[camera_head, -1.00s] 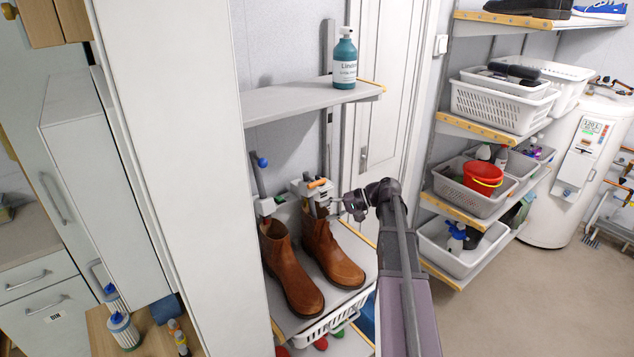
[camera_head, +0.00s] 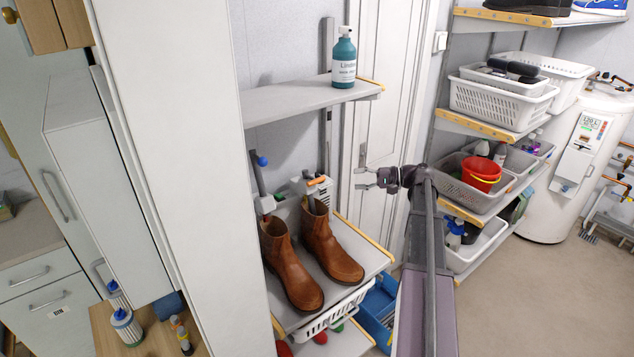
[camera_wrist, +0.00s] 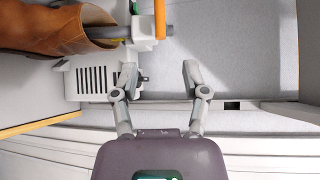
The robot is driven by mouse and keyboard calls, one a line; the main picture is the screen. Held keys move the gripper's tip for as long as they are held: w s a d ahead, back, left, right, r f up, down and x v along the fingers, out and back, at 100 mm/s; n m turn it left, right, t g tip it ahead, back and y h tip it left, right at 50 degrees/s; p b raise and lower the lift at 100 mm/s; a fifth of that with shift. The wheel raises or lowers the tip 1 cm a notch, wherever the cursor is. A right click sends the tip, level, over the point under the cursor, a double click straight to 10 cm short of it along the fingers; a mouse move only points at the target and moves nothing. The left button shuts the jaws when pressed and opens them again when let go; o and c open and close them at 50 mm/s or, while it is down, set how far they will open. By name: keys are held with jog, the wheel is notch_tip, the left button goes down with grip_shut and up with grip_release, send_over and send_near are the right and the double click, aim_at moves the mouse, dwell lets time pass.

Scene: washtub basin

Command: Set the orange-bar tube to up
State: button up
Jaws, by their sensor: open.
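The orange bar (camera_head: 316,181) sits on a white wall-mounted holder (camera_head: 310,190) above the right brown boot (camera_head: 329,250). In the wrist view the orange bar (camera_wrist: 160,18) is beside the holder, and a grey tube (camera_wrist: 111,32) runs from the holder into the boot opening, so it points down. A second tube with a blue ball (camera_head: 262,161) stands upright above the left boot (camera_head: 288,268). My gripper (camera_head: 360,180) is open and empty, to the right of the holder and apart from it. Its fingers (camera_wrist: 160,72) also show in the wrist view, with nothing between them.
A shelf (camera_head: 300,98) with a teal bottle (camera_head: 344,62) is above. The boots stand on a lower shelf (camera_head: 358,262) with a white basket (camera_head: 330,318) beneath. A white door (camera_head: 385,90) is behind my gripper. Racks with baskets (camera_head: 500,102) stand at the right.

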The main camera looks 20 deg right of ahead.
aim_at(320, 181)
jog(key=b+x, duration=0.1)
jog(key=x, duration=1.2)
jog(key=shift+w+a+f+b, duration=0.1)
jog(key=shift+a+b, duration=0.1)
jog(key=shift+b, duration=0.2)
grip_shut()
